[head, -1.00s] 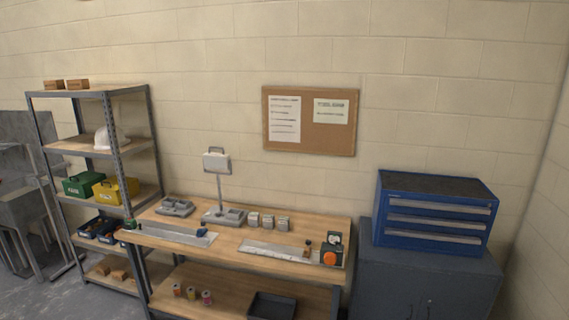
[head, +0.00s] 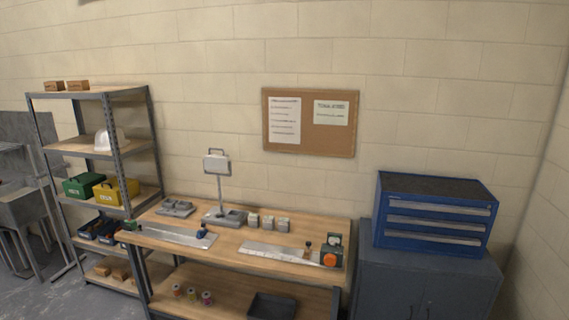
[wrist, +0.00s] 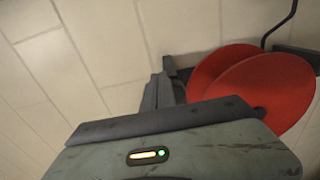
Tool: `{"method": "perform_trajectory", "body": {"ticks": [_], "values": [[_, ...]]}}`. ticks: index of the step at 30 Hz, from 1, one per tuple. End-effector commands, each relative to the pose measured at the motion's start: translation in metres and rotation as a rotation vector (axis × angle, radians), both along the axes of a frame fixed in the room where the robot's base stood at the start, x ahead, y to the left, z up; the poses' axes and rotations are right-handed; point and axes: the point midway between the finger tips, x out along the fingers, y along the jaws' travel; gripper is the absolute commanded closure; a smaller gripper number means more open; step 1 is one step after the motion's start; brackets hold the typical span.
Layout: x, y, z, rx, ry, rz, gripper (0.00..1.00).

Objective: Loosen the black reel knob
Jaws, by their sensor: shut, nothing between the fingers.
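In the wrist view a reel with two red discs (wrist: 262,85) stands at the right, close beyond my gripper. A dark bar shows behind the discs, and a thin bent black rod (wrist: 284,24) rises at the upper right. I cannot make out the black knob for certain; it may be hidden behind the discs or my gripper. My gripper (wrist: 161,88) is shut and empty, its dark fingers just left of the discs. I cannot tell whether they touch. Neither the red reel nor my gripper shows in the head view.
In the head view a wooden workbench (head: 217,255) carries metal strips, grey blocks and an orange-and-dark device (head: 329,258). A shelf rack (head: 147,140) stands left, a blue drawer chest (head: 437,216) on a grey cabinet (head: 425,280) right. A pale block wall (wrist: 70,50) fills the wrist view's left.

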Motion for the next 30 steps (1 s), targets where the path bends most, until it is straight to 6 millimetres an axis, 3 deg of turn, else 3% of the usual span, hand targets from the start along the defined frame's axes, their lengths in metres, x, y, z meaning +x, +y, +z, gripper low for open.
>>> {"method": "perform_trajectory", "body": {"ticks": [15,23,28,30], "values": [[0.013,0.058,0.0,0.0,0.0,-0.002,1.0],[0.014,0.058,-0.001,0.0,0.0,-0.003,1.0],[0.018,0.066,-0.023,0.0,0.0,-0.002,1.0],[0.018,0.067,-0.022,0.0,0.0,-0.003,1.0]]}}
